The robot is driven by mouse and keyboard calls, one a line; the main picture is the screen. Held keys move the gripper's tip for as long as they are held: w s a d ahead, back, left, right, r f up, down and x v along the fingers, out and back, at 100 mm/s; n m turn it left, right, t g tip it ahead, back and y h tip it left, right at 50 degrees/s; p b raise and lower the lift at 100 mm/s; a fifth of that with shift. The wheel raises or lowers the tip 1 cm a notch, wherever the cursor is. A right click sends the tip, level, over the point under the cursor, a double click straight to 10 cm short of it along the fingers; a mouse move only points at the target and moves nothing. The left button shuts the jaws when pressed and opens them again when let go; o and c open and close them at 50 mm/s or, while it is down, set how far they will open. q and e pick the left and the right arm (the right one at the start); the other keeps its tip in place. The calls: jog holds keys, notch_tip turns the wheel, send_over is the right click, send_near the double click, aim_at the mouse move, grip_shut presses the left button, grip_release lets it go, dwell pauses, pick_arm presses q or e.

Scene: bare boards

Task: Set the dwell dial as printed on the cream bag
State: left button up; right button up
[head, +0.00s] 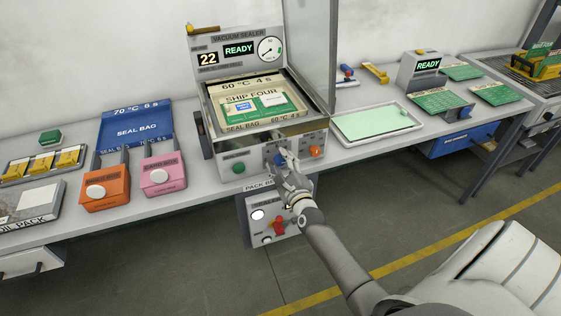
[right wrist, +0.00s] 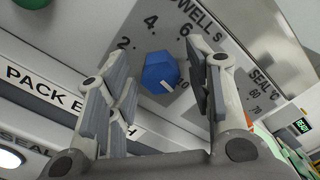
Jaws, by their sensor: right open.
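The vacuum sealer (head: 237,82) stands on the bench with its clear lid raised. The blue dwell dial (right wrist: 160,72) is on the front panel, under "DWELL S" with marks 2, 4, 6 and 10 readable. Its white pointer line is toward the 10. In the head view the dial (head: 280,160) is partly covered by my right gripper (head: 285,153). In the right wrist view the gripper's open fingers (right wrist: 158,88) stand either side of the dial, apart from it. My left gripper is out of view.
A green button (head: 239,168) and an orange knob (head: 316,152) flank the dial. Orange (head: 105,188) and pink (head: 163,174) locks and a blue bag (head: 136,130) lie left; a green-lined tray (head: 375,123) lies right.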

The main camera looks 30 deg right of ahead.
jog(key=shift+w+d, duration=0.1)
jog(key=shift+w, duration=0.25)
jog(key=shift+c, duration=0.5)
jog(key=c, duration=0.9)
jog(key=shift+c, duration=0.2)
